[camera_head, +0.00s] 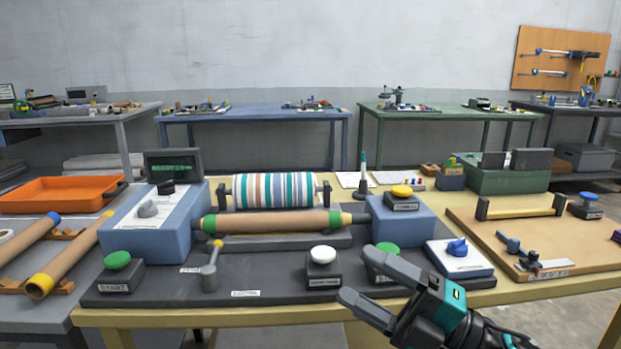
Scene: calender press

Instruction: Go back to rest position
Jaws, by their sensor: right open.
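My right gripper (366,278) is at the lower right of the middle in the head view. Its two dark fingers are apart with nothing between them. It hangs over the front edge of the press table, close to the right green button (387,249), which it partly overlaps. My left gripper does not show. The calender press has two blue-grey housings, with a striped roller (275,190) at the back and a brown roller (275,222) in front. A small display (173,165) with green text stands on the left housing.
A green START button (117,260), a grey lever (210,265) and a white button (323,254) line the front. Brown tubes (65,265) and an orange tray (55,195) lie left. A wooden board (590,262) with a handle bar lies right. Floor shows at the lower right.

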